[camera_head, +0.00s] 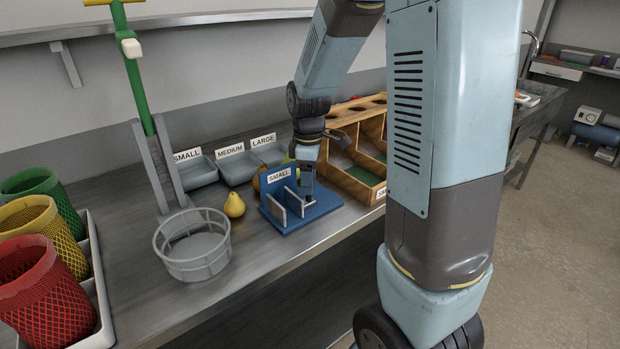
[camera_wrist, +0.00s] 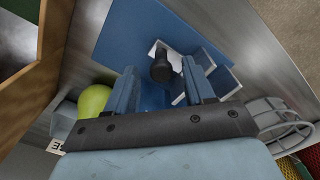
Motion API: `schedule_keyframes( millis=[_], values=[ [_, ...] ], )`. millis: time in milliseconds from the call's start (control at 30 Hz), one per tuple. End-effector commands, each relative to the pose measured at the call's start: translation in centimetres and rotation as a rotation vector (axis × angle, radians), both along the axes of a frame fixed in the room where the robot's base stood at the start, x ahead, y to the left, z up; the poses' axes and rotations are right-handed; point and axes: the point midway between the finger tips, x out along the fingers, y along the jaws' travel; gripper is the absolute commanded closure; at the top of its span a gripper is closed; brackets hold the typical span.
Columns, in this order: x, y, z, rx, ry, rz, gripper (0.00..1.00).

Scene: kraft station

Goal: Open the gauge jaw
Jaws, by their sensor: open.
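The gauge (camera_head: 322,207) is a blue base with a SMALL sign and upright grey-white jaw plates (camera_head: 297,203). It stands on the bench in front of the labelled trays. A black round knob (camera_wrist: 160,68) on the gauge (camera_wrist: 130,38) shows between and just beyond the fingertips. I cannot tell whether the fingers touch it. The jaw plates (camera_wrist: 212,72) lie to its right.
A yellow pear (camera_head: 234,206) and a grey mesh basket (camera_head: 193,245) stand left of the gauge. A wooden compartment box (camera_head: 345,182) is close on the right. A green fruit (camera_wrist: 95,100) is near the gripper. Grey trays (camera_head: 237,168) line the back.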

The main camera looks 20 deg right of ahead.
Motion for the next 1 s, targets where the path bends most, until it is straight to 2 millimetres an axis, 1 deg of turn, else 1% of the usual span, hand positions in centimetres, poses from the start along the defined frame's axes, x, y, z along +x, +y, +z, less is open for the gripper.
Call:
schedule_keyframes(
  millis=[233,267,800,1000],
  values=[
    [0.00,0.03,-0.07,0.000,0.000,0.000,0.47],
    [0.00,0.03,-0.07,0.000,0.000,0.000,0.49],
    [0.05,0.05,-0.03,0.000,-0.001,0.001,1.00],
    [0.09,0.06,-0.01,0.000,-0.002,0.001,1.00]
  ],
)
